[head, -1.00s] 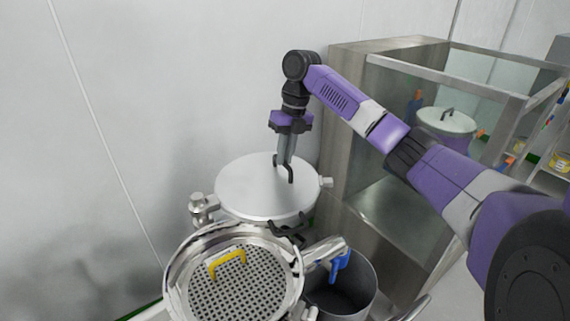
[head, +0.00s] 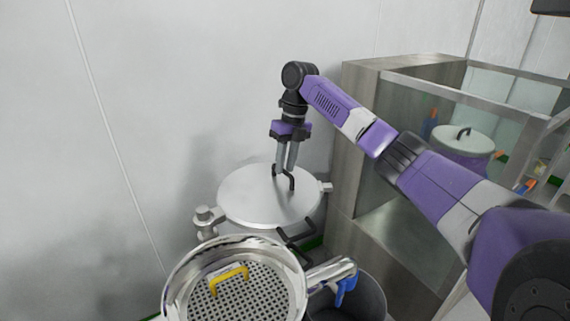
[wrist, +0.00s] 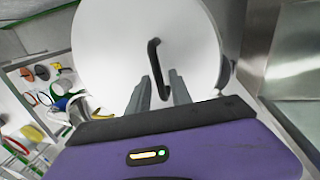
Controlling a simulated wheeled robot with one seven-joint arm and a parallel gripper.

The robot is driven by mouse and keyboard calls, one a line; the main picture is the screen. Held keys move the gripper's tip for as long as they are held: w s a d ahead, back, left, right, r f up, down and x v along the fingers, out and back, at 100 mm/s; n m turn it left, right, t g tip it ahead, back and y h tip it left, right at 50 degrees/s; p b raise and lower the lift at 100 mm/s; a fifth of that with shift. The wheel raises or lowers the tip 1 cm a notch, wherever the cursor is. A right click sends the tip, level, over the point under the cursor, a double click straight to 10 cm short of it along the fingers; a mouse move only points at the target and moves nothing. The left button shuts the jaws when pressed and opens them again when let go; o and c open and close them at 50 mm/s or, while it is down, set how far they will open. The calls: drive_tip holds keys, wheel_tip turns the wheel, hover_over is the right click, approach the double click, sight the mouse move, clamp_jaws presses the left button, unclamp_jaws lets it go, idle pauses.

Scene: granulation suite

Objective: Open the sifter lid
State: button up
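A round silver lid (head: 245,203) with a black bar handle (head: 291,182) covers a drum-like vessel by the wall. It appears closed and flat. My gripper (head: 286,170) points down at the handle from above. Its two grey fingers are apart with a clear gap, also in the wrist view (wrist: 160,82), and nothing is held. Whether a finger touches the handle is hard to tell. A metal clamp (head: 207,217) sits at the lid's left edge.
A steel cabinet (head: 357,150) stands close on the right.

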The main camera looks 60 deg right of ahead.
drive_tip(key=shift+o, duration=0.2)
wheel_tip(320, 180, up, 8)
drive_tip(key=d, duration=0.1)
drive_tip(key=shift+s+d+f, duration=0.15)
drive_tip(key=shift+s+f, duration=0.05)
drive_tip(key=shift+s, duration=0.15)
drive_tip(key=shift+c, duration=0.2)
